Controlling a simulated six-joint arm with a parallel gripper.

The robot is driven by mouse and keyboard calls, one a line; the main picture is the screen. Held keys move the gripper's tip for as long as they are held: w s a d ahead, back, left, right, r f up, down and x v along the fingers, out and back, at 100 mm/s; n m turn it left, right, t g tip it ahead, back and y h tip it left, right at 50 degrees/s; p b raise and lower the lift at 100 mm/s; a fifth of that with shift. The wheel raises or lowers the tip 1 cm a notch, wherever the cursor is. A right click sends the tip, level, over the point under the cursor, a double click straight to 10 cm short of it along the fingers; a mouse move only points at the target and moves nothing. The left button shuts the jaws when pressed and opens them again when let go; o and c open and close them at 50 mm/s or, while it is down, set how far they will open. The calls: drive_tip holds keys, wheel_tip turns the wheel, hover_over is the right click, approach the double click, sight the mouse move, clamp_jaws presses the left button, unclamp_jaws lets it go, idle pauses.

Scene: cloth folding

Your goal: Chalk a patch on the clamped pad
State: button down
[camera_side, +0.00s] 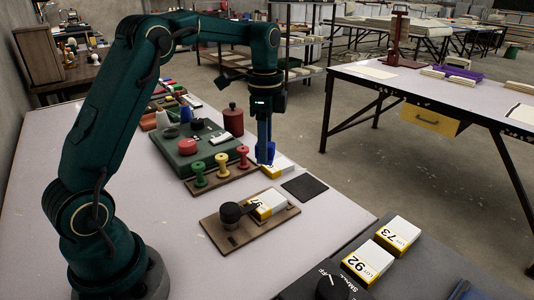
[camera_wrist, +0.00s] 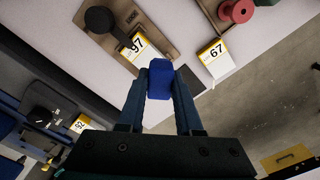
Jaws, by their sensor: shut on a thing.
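My gripper (camera_side: 265,148) points down over the table and is shut on a blue block, perhaps the chalk. In the wrist view the blue block (camera_wrist: 160,80) sits between the two fingers. A white pad with a yellow edge (camera_side: 268,204) lies on a brown wooden board (camera_side: 235,238), under a clamp with a round black knob (camera_side: 230,212). The clamped pad (camera_wrist: 138,50) reads 97 in the wrist view, close to the blue block and apart from it in the picture. Any mark on its face cannot be made out.
A loose pad marked 67 (camera_wrist: 213,63) lies beyond the board, partly behind the gripper in the side view. A dark square (camera_side: 305,188) lies beside it. Three spools (camera_side: 222,166) stand on a rack. Pads 73 (camera_side: 397,236) and 92 (camera_side: 367,262) lie on a dark surface at front right.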

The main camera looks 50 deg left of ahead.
drive_tip(key=shift+f, duration=3.35)
drive_tip(key=shift+d+f, duration=0.6)
drive_tip(key=shift+d, duration=0.3)
drive_tip(key=shift+w+d, duration=0.1)
drive_tip(key=shift+d, duration=1.85)
drive_tip(key=shift+a, duration=2.75)
drive_tip(key=shift+a+r, duration=0.1)
drive_tip(key=shift+r, duration=3.95)
